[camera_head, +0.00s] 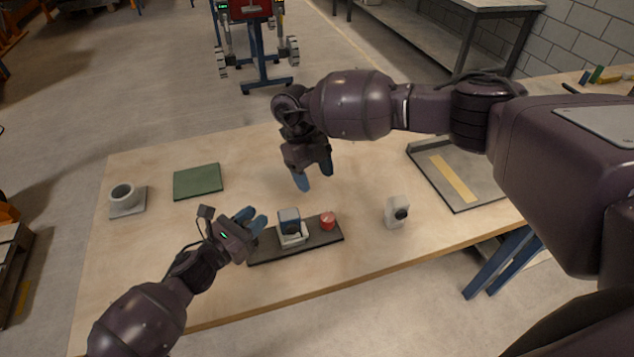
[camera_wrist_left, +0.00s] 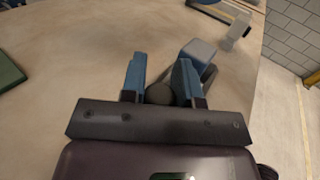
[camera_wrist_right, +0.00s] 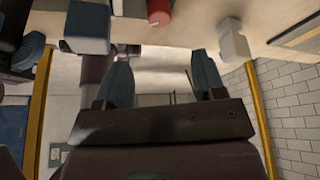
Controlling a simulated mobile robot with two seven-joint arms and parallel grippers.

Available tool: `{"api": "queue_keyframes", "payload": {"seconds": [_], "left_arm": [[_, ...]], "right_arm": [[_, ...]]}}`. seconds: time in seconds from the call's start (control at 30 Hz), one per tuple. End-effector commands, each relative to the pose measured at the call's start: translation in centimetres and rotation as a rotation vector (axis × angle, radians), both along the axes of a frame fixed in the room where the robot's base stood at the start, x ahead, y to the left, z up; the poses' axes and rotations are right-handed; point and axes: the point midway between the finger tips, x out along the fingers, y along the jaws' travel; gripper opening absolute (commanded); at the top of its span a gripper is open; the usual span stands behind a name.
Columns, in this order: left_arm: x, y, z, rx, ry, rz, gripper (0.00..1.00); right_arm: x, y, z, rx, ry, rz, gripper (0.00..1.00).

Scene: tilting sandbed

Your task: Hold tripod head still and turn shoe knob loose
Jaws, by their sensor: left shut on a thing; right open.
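A grey-blue block in a pale base, apparently the tripod head (camera_head: 290,222), stands on a dark board (camera_head: 318,238) near the table's front edge. My left gripper (camera_head: 257,221) is left of the block. In the left wrist view (camera_wrist_left: 160,85) its fingers are closed around a dark round part (camera_wrist_left: 160,94) beside the block (camera_wrist_left: 198,51). A red round knob (camera_head: 328,221) is right of the block; it also shows in the right wrist view (camera_wrist_right: 158,12). Whether it is the shoe knob, I cannot tell. My right gripper (camera_head: 314,180) is open and empty, above the table behind the board.
A white box with a dark round front (camera_head: 396,212) stands right of the board. A grey tray with a yellow strip (camera_head: 428,172) is at the right. A green mat (camera_head: 197,182) and a grey ring on a plate (camera_head: 124,197) lie at the left. The table's middle is clear.

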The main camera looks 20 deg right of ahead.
Motion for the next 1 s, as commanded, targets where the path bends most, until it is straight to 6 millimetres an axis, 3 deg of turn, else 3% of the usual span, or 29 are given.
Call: {"api": "queue_keyframes", "payload": {"seconds": [0.33, 0.53, 0.7, 0.83, 1.0], "left_arm": [[0.0, 0.0, 0.0, 0.0, 0.0, 0.0, 0.0], [0.0, 0.0, 0.0, 0.001, 0.001, 0.0, 0.0], [0.0, 0.0, 0.0, 0.001, 0.001, 0.0, 0.0], [0.0, 0.0, 0.0, 0.001, 0.001, 0.0, 0.0], [0.0, 0.0, 0.0, 0.001, 0.001, 0.0, 0.0]], "right_arm": [[-0.1, -0.3, -0.2, -0.001, 0.005, -0.005, 0.63], [-1.2, -3.9, -1.1, -0.004, 0.013, -0.029, 0.63], [-2.8, -5.4, -0.9, 0.03, -0.074, -0.003, 0.63], [-3.7, -5.4, -0.3, 0.068, -0.165, 0.013, 0.63], [-4.4, -3.9, 1.0, 0.127, -0.274, 0.028, 0.63]]}}
